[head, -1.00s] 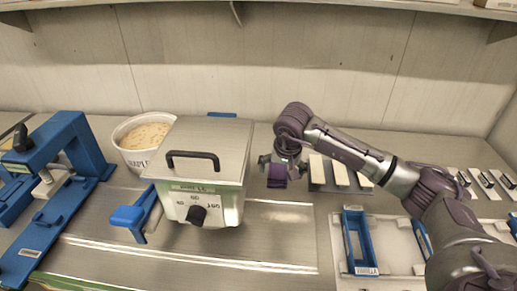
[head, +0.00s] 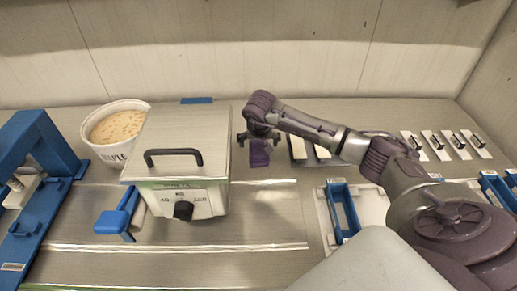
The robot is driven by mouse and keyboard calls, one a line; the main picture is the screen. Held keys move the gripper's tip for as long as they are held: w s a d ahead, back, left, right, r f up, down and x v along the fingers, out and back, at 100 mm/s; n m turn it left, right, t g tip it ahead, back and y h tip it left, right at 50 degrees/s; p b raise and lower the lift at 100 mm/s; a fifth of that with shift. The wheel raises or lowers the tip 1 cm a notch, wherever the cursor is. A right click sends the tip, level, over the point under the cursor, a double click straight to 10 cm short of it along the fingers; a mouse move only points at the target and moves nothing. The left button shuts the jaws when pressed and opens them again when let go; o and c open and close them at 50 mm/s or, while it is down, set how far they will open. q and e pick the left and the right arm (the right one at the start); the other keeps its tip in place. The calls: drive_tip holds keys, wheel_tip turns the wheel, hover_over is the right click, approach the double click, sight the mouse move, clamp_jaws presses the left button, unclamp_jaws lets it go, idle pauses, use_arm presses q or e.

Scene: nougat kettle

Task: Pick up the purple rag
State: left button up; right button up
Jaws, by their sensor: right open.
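The purple rag (head: 259,154) is a small folded piece just right of the kettle in the head view. My right gripper (head: 258,140) is directly above it with its fingers spread. The fingers show on either side of the rag's upper part, which the gripper partly hides. I cannot tell whether they touch the rag. My left gripper is not in view.
The metal kettle (head: 178,143) with a black handle stands close to the left of the rag. Pale blocks (head: 297,149) are close on the right. A blue-sided tray (head: 340,212) lies in front right.

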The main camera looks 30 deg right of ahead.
sight(259, 148)
drive_tip(key=p+x, duration=0.1)
drive_tip(key=x, duration=0.2)
drive_tip(key=shift+d+f, duration=0.1)
drive_tip(key=shift+f, duration=0.1)
drive_tip(key=shift+w+d+f, duration=0.1)
drive_tip(key=shift+w+f, duration=0.05)
drive_tip(key=shift+f, duration=0.2)
drive_tip(key=c, duration=1.3)
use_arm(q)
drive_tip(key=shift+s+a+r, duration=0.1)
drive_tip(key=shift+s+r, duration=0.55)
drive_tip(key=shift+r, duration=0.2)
use_arm(e)
drive_tip(key=shift+r, duration=0.1)
drive_tip(key=shift+r, duration=0.5)
wheel_tip(259, 148, up, 3)
drive_tip(key=shift+d+b, duration=0.1)
drive_tip(key=shift+b, duration=0.9)
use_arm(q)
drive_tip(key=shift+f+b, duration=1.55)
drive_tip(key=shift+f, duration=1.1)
use_arm(e)
drive_tip(key=s+d+r, duration=0.5)
drive_tip(key=s+r, duration=0.2)
drive_tip(key=s, duration=0.3)
drive_tip(key=shift+s, duration=0.2)
